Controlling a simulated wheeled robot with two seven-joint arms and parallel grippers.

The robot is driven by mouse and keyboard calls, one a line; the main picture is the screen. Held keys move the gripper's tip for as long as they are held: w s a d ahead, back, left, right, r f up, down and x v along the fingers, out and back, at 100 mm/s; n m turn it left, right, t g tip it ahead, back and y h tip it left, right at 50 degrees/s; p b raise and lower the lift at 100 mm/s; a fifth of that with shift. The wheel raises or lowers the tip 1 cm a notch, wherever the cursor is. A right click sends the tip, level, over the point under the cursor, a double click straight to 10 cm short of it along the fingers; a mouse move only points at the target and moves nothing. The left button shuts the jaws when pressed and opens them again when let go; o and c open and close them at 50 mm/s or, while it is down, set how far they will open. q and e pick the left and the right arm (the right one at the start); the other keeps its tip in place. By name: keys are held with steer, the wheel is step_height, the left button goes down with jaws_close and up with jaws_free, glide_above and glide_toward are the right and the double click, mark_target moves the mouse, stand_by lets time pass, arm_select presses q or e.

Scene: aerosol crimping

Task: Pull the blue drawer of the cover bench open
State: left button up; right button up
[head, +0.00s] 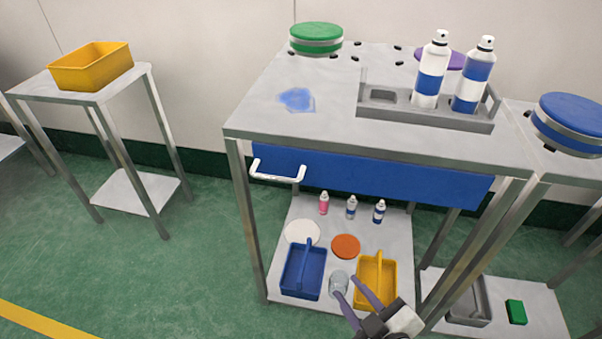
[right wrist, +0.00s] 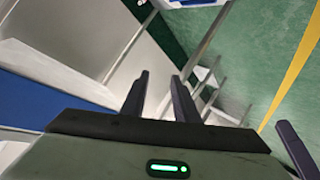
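The cover bench (head: 330,125) stands at centre right with a steel top. Its blue drawer (head: 380,177) sits directly under the top's front edge, and I see no gap opening above its front. A white bar handle (head: 277,175) is on the drawer front's left end. My right gripper (head: 354,286) is at the bottom of the head view, below and right of the handle and apart from it. Its two dark fingers are spread with nothing between them; the right wrist view also shows this open pair (right wrist: 160,85). My left gripper does not show in the head view.
On the bench are a green round lid stack (head: 316,40) and a grey rack (head: 425,115) with two spray cans. The lower shelf holds a blue basket (head: 303,272), a yellow basket (head: 376,275) and small bottles. Open floor lies left, before a side table (head: 100,97).

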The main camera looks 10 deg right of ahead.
steer(key=w+a+r+n+t+y+b, duration=0.25)
steer(key=w+a+r+n+t, duration=0.2)
steer(key=w+r+n, duration=0.35)
steer(key=n+y, duration=0.3)
steer(key=n, duration=0.5)
glide_toward(275, 176)
steer(key=shift+y, duration=0.35)
steer(key=x, duration=0.6)
steer(key=f+x, duration=0.1)
steer(key=x, duration=0.3)
steer(key=shift+w+d, duration=0.15)
jaws_close()
